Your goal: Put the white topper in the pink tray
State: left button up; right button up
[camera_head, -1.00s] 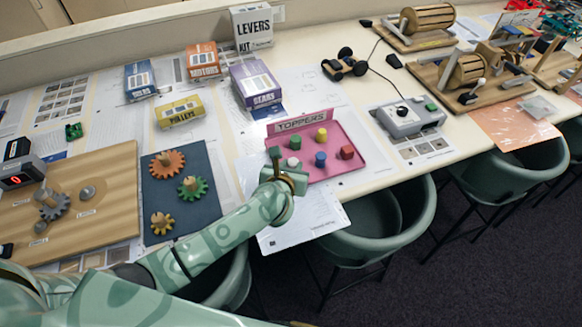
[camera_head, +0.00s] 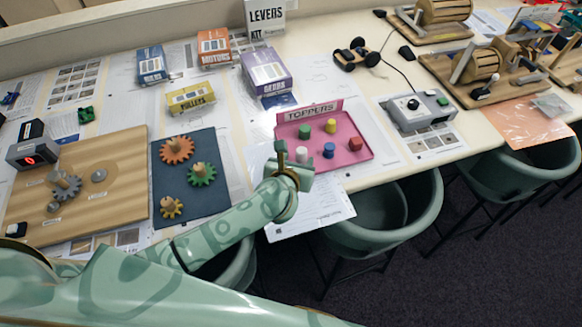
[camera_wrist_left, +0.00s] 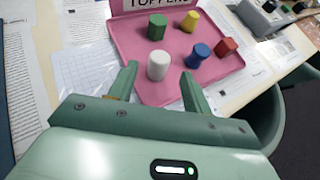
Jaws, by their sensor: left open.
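The white topper (camera_wrist_left: 158,66) stands upright on the pink tray (camera_wrist_left: 145,93), near its front left edge. It also shows in the head view (camera_head: 303,154), close to my gripper. The tray in the head view (camera_head: 349,161) has a sign reading TOPPERS at its back. My left gripper (camera_wrist_left: 159,85) is open, its two fingers pointing at the white topper with the topper just beyond and between the fingertips. It is low at the tray's left front corner in the head view (camera_head: 293,160). My right gripper is not in view.
Green (camera_wrist_left: 157,27), yellow (camera_wrist_left: 190,21), blue (camera_wrist_left: 197,55) and red (camera_wrist_left: 227,47) toppers stand on the same tray. A blue mat (camera_head: 190,207) with gears lies left of it. A grey control box (camera_head: 417,109) stands right. Papers lie around the tray.

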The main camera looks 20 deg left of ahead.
pick_arm(q)
jog(key=p+v, duration=0.1)
jog(key=v, duration=0.8)
